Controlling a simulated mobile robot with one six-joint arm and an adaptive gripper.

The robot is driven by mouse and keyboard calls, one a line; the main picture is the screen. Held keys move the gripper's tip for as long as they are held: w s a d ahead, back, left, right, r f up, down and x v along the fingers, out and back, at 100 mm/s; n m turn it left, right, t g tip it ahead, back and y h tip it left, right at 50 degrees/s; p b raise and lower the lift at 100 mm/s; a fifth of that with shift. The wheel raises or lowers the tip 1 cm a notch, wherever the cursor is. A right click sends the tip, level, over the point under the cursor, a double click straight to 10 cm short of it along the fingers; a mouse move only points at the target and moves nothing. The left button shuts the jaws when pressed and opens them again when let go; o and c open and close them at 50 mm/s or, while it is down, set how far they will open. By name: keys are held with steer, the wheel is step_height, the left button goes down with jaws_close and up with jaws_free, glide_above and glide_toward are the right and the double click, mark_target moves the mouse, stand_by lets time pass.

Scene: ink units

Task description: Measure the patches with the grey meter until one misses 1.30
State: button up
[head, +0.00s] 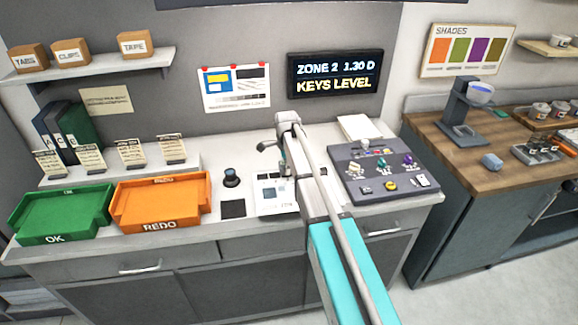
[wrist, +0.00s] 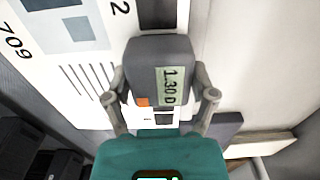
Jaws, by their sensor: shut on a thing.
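My gripper (wrist: 164,84) is shut on the grey meter (wrist: 145,62), with one finger on each side. The meter's small display reads 1.30 D, and an orange mark shows beside it. The meter is over the white test sheet (wrist: 88,105), which has grey and dark patches, thin lines and a printed 2; I cannot tell whether it touches. A dark patch (wrist: 160,12) shows beyond the meter, and what is under the meter is hidden. In the head view the sheet (head: 272,207) lies on the counter, partly behind my arm. The wall screen (head: 335,75) reads ZONE 2 1.30 D, KEYS LEVEL.
A green OK tray (head: 55,238) and an orange REDO tray (head: 160,226) stand on the left. A dark round piece (head: 231,178) and a black square (head: 233,209) lie left of the sheet. A grey key console (head: 352,182) stands on the right.

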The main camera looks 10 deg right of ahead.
steer(key=shift+f+b, duration=0.3)
steer(key=shift+f, duration=0.25)
steer(key=shift+f+b, duration=0.25)
steer(key=shift+b, duration=0.05)
stand_by(0.7)
steer(key=shift+r, duration=0.1)
stand_by(0.7)
steer(key=shift+r+p, duration=1.45)
steer(key=shift+p, duration=0.1)
stand_by(0.5)
